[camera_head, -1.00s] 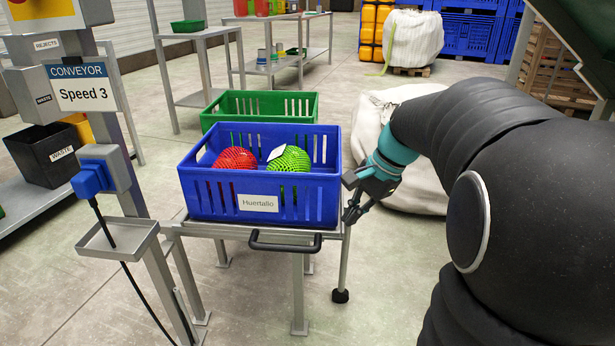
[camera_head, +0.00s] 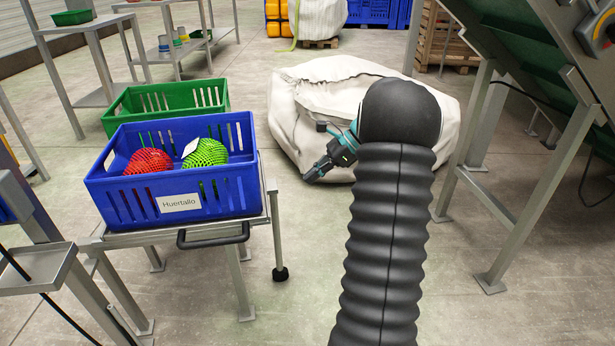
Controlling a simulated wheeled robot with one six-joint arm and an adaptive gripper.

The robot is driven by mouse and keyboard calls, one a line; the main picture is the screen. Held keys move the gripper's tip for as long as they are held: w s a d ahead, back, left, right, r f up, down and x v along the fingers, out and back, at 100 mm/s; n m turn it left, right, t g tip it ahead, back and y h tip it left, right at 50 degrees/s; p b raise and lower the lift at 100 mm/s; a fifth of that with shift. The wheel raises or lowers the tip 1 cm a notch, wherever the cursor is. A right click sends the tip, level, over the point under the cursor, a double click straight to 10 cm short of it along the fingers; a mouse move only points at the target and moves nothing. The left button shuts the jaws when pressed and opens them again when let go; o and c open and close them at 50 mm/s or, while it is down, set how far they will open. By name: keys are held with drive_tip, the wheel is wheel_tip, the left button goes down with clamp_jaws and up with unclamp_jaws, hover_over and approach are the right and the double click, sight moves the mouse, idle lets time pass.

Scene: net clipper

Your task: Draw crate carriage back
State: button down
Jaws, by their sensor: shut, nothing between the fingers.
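The crate carriage (camera_head: 170,238) is a grey metal frame with a black handle (camera_head: 213,236) on its near side. A blue crate (camera_head: 120,204) labelled Huertallo sits on it, holding a red net bag (camera_head: 148,161) and a green net bag (camera_head: 206,153). A green crate (camera_head: 214,93) stands behind the blue one. My gripper (camera_head: 313,175) is to the right of the carriage, apart from the handle and the crates, in front of a white sack. It is shut and empty. Part of the carriage's left side is hidden behind the grey stand.
The large white sack (camera_head: 300,90) lies on the floor behind my gripper. A sloped green conveyor on grey legs (camera_head: 530,185) stands at the right. A grey stand with a tray (camera_head: 38,268) is at the near left.

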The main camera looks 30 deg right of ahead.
drive_tip(key=w+a+f+b, duration=0.1)
drive_tip(key=w+a+f, duration=0.2)
drive_tip(key=a, duration=0.6)
drive_tip(key=shift+w+f, duration=0.2)
drive_tip(key=shift+f, duration=0.8)
